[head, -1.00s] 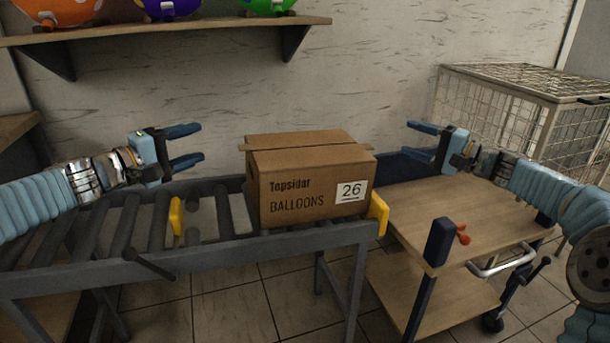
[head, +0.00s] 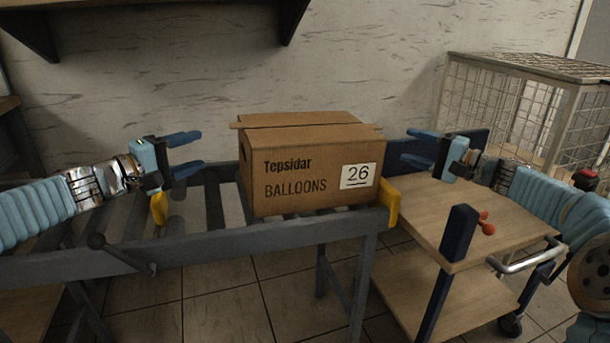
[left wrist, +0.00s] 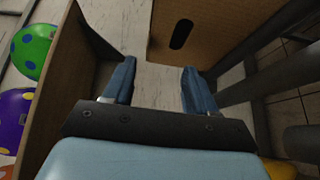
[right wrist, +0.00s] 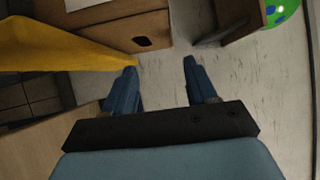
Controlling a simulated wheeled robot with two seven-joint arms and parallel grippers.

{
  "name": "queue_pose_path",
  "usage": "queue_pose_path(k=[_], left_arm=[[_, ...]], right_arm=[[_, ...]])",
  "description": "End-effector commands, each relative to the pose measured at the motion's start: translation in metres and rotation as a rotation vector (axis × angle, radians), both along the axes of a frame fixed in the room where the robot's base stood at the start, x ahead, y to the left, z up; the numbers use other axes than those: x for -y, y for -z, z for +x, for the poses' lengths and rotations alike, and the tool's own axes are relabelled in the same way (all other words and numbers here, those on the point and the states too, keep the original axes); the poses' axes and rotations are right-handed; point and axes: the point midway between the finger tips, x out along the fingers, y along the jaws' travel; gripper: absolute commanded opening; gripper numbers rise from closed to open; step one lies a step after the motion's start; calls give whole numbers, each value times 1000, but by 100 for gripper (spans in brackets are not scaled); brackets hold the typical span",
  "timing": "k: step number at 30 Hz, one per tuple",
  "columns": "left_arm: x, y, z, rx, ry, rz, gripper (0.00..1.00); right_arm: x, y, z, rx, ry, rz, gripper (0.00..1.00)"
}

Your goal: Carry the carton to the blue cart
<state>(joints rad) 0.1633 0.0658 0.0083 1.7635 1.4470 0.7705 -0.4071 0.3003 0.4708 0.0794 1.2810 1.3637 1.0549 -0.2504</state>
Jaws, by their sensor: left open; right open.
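The brown carton (head: 310,165), printed "Tepsidar BALLOONS" with a "26" label, sits upright at the right end of the roller conveyor. My left gripper (head: 193,153) is open and empty, to the left of the carton and apart from it. The left wrist view shows the carton's side with a dark handle slot (left wrist: 181,34) beyond the fingers. My right gripper (head: 417,148) is open and empty, to the right of the carton. The right wrist view shows another handle slot (right wrist: 142,41). The blue cart (head: 455,235) has wooden shelves and stands right of the conveyor.
The roller conveyor (head: 215,245) has yellow stops, one (head: 390,203) beside the carton's right end. A wire cage (head: 515,105) stands behind the cart at right. A wall shelf (head: 150,33) hangs above. The cart's top is bare apart from red parts at its near edge.

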Motion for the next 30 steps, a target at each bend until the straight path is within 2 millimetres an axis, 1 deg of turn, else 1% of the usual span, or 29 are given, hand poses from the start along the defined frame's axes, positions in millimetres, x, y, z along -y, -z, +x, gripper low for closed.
queue_pose_path(k=[7, 11, 14, 24, 27, 30], left_arm=[[1, -1, 1, 0, 1, 0, 57], [8, 0, 9, 0, 2, 0, 57], [18, 1, 21, -1, 3, -1, 57], [61, 4, 72, 0, 3, 0, 57], [71, 5, 85, -1, 2, -1, 57], [79, 6, 95, -1, 2, -1, 57]], right_arm=[[-1, -1, 1, 0, -1, 0, 57], [-9, -2, 8, 1, -1, -1, 57], [-22, -2, 17, 0, -3, 0, 57], [-73, -3, 60, 0, -2, -1, 57], [-86, -4, 70, 1, -3, -1, 57], [-95, -5, 79, 1, 0, -1, 57]])
